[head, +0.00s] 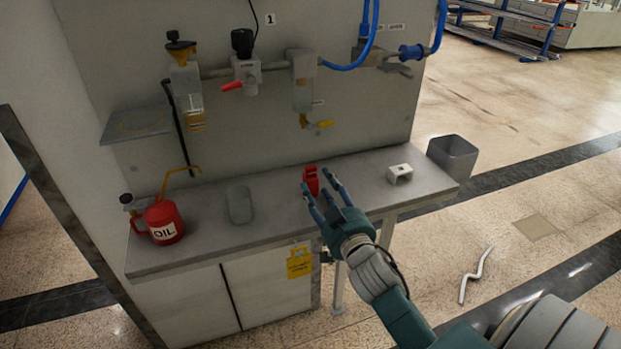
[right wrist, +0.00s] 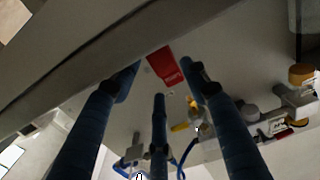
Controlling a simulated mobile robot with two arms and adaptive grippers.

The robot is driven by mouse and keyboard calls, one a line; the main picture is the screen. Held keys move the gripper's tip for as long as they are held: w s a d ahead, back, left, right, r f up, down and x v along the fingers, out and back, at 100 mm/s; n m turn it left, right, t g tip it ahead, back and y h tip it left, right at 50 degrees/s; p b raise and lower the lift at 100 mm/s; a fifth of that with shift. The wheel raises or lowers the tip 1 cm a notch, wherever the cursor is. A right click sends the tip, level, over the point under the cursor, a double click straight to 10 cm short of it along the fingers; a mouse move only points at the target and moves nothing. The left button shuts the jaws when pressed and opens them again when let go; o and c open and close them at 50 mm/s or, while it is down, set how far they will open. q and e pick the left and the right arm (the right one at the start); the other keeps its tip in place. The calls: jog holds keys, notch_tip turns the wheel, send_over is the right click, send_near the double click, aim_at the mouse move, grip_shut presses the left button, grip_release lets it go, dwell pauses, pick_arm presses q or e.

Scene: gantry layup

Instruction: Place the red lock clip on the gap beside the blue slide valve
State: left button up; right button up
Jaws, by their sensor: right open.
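The red lock clip (head: 311,180) stands on the grey bench, near its middle right. My right gripper (head: 320,189) is open, with its blue fingers spread just in front of the clip. In the right wrist view the clip (right wrist: 165,66) shows beyond the fingertips, between them; I cannot tell whether any finger touches it. On the wall panel at the upper right, a blue fitting (head: 411,52) sits on a pipe by a blue hose. I cannot tell for sure which blue part is the slide valve, and the gap is not clear. My left gripper is not in view.
The bench (head: 275,205) also holds a red oil can (head: 163,221), a grey tray (head: 239,204) and a white block (head: 400,174). Pipes and a red-handled valve (head: 244,73) stick out from the panel above. A grey bin (head: 452,158) stands right of the bench.

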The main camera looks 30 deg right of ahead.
aim_at(316, 181)
jog(key=x, duration=0.4)
jog(key=shift+a+r+p, duration=0.1)
jog(key=shift+a+p, duration=0.05)
jog(key=shift+p, duration=0.15)
jog(key=shift+w, duration=0.15)
jog(key=shift+c, duration=1.3)
jog(key=c, duration=0.8)
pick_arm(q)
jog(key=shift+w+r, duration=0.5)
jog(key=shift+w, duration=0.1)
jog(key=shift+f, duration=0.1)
